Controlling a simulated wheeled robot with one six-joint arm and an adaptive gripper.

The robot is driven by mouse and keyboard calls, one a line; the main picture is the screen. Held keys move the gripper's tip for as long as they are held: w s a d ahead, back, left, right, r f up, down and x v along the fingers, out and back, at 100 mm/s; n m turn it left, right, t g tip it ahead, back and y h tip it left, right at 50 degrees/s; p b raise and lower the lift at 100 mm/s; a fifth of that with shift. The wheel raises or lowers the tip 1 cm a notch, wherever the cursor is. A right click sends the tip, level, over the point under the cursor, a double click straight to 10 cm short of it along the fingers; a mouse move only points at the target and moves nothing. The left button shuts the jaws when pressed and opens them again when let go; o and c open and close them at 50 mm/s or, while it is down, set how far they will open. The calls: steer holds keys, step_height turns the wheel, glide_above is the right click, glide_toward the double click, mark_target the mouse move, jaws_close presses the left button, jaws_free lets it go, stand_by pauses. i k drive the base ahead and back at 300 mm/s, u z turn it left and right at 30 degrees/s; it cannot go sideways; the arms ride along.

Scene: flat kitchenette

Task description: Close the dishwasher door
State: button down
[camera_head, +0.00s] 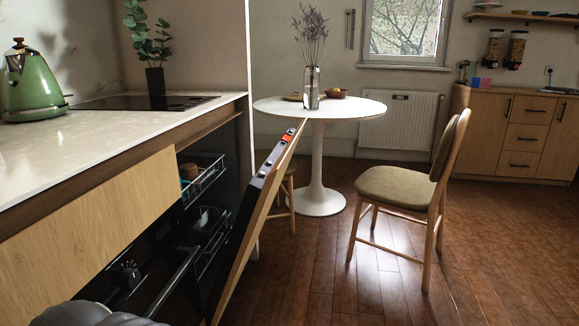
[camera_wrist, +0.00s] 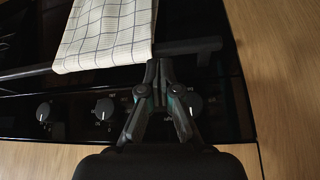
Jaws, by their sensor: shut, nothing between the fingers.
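The dishwasher door (camera_head: 262,205) stands partly open in the head view, tilted outward from the counter. Its wood outer face is towards the right and its dark inner side towards the left, with a small red patch near the top edge. Behind it, the open dishwasher shows an upper rack (camera_head: 205,178) with a brown cup and a lower rack (camera_head: 212,240). My gripper (camera_wrist: 158,66) is shut and empty in the wrist view, in front of a black oven front with knobs. The door is not recognisable in the wrist view, and the gripper's fingers do not show in the head view.
A checked towel (camera_wrist: 105,32) hangs over the oven handle (camera_wrist: 190,46) by my fingertips. A round white table (camera_head: 345,108) and a chair (camera_head: 405,190) stand beyond the door. The wood floor (camera_head: 330,285) right of the door is clear.

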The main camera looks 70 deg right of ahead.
mark_target(261, 192)
steer(key=k, duration=0.8)
steer(key=z, duration=1)
steer(key=i, duration=0.5)
steer(key=z, duration=0.05)
